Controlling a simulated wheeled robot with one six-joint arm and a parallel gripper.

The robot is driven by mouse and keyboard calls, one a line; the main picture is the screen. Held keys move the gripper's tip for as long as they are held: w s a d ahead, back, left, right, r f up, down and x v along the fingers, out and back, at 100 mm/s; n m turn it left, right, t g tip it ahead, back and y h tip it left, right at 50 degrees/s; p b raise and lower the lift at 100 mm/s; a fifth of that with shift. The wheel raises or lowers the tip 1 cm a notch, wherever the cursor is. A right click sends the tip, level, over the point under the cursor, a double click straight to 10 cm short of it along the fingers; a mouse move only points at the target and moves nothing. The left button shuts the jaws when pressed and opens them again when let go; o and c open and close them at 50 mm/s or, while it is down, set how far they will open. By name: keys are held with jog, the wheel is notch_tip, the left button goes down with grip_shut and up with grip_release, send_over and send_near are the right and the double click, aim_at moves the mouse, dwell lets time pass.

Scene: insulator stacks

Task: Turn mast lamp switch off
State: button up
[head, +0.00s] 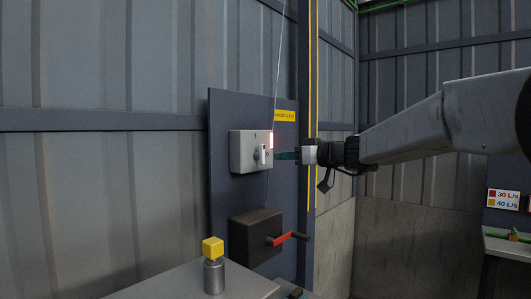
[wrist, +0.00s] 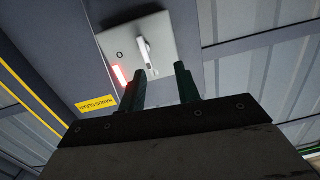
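The mast lamp switch is a pale grey box (head: 246,152) on a dark wall panel; it also shows in the wrist view (wrist: 166,36). Its white lever (wrist: 146,52) sticks out of the face, and it shows in the head view (head: 263,153). A "0" mark and a glowing red lamp (wrist: 120,75) are on the face; the lamp also glows in the head view (head: 271,140). My gripper (wrist: 160,74) is open and empty, its two dark fingers apart and pointing at the box. In the head view my gripper (head: 285,156) is just right of the box. The lever appears beyond the fingertips, with no clear contact.
A yellow label (head: 285,116) is beside the switch. Below is a dark box (head: 254,236) with a red-handled crank (head: 290,238) sticking out. A yellow cube (head: 213,248) sits on a metal cylinder (head: 214,277) on a grey surface at the front.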

jog(key=t, duration=0.1)
send_near(264, 151)
jog(key=x, duration=0.9)
jog(key=shift+w+a, duration=0.1)
jog(key=shift+c, duration=0.3)
grip_shut()
